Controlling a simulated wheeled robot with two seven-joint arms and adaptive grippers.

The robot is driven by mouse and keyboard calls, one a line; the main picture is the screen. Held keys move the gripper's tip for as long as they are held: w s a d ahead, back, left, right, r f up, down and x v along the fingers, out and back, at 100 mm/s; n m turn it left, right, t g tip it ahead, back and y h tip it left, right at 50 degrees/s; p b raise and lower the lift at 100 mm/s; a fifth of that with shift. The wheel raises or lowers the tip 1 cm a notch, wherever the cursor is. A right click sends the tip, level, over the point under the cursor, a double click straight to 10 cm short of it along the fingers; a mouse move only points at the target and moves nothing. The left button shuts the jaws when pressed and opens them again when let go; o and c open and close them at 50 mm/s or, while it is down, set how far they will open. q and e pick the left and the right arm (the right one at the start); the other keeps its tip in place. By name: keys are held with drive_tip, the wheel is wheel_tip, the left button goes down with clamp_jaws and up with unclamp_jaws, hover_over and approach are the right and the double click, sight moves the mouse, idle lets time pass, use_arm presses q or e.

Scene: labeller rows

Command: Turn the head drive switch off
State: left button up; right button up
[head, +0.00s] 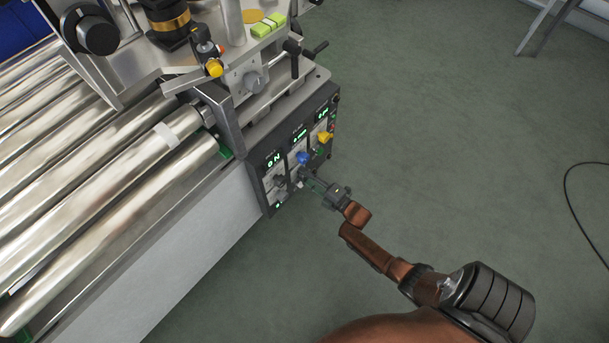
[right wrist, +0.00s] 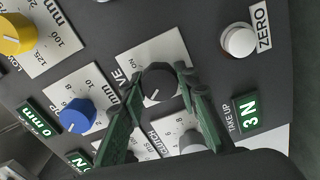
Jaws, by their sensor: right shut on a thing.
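The head drive switch is a round black knob (right wrist: 158,84) on a white plate (right wrist: 160,52) in the right wrist view. "ON" and the letters "VE" show on the plate; the rest of its lettering is hidden. A white pointer mark on the knob faces the picture's lower left. My right gripper (right wrist: 159,80) is shut on this knob, one green-black finger on each side. In the head view my right gripper (head: 304,181) is at the lower front of the control panel (head: 268,203), where it hides the knob. My left gripper is not in view.
A blue knob (right wrist: 77,115) and a yellow knob (right wrist: 17,35) lie left of the switch in the wrist view. A white ZERO button (right wrist: 238,40) is on the right. A dial below is partly hidden by the fingers. Shiny rollers (head: 130,160) fill the head view's left; open floor lies right.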

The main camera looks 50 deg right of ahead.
drive_tip(key=shift+f+n, duration=0.15)
drive_tip(key=shift+n, duration=0.85)
drive_tip(key=o, duration=1.2)
drive_tip(key=shift+s, duration=0.1)
drive_tip(key=s, duration=0.8)
drive_tip(key=s+d, duration=0.1)
drive_tip(key=s, duration=0.2)
drive_tip(key=shift+s, duration=0.4)
